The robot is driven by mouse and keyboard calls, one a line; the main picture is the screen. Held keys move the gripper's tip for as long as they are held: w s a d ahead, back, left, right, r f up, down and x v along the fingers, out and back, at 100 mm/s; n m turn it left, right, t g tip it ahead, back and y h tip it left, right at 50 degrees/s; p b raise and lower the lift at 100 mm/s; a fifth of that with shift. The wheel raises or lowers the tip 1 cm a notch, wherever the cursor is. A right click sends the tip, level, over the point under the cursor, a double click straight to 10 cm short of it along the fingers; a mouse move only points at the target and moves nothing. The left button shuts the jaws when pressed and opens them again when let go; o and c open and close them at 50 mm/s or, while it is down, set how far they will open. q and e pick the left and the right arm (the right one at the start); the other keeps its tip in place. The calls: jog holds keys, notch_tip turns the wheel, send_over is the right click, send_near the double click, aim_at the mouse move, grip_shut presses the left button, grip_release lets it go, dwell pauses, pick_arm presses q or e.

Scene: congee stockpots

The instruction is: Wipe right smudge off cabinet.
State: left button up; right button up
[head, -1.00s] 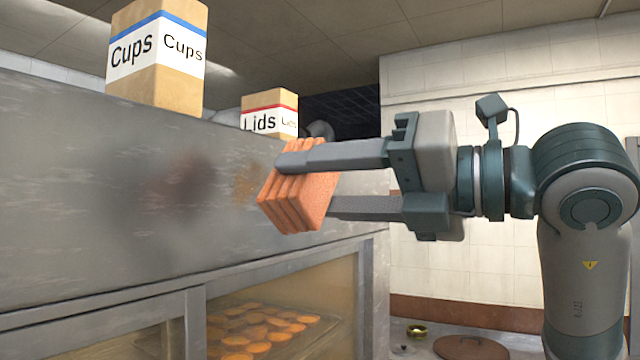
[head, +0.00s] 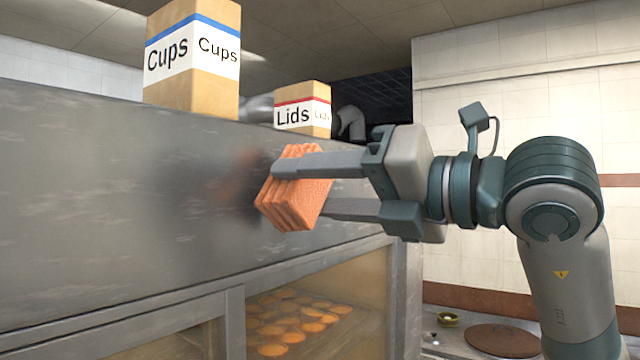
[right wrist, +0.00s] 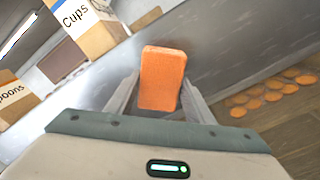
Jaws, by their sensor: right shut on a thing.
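My right gripper (head: 300,188) is shut on an orange ridged sponge (head: 280,205), held up at the steel front panel of the cabinet (head: 110,190). The sponge also shows between the two fingers in the right wrist view (right wrist: 162,78). The sponge's left face is close to the panel, with its blurred reflection just left of it; I cannot tell whether they touch. No brown smudge shows on the visible panel; the patch behind the sponge and fingers is hidden. My left gripper is out of view.
A Cups box (head: 190,90) and a Lids box (head: 303,118) stand on top of the cabinet. Below the panel, a glass window (head: 365,290) shows a tray of round orange-brown pieces. A tiled wall stands behind my right arm.

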jog(key=shift+b+x, duration=0.4)
jog(key=shift+x, duration=0.6)
dwell(0.8)
jog(key=shift+w+d+b, duration=0.55)
jog(key=shift+w+d, duration=0.65)
jog(key=shift+w, duration=0.3)
jog(key=shift+w+d, duration=0.1)
jog(key=shift+w, duration=0.05)
jog(key=shift+w+d+b, duration=0.15)
jog(key=shift+w+d, duration=0.4)
jog(key=shift+w, duration=0.25)
jog(key=shift+w+d+b, duration=0.15)
jog(key=shift+w+d, duration=0.35)
jog(key=shift+w, duration=0.3)
jog(key=shift+b, duration=0.35)
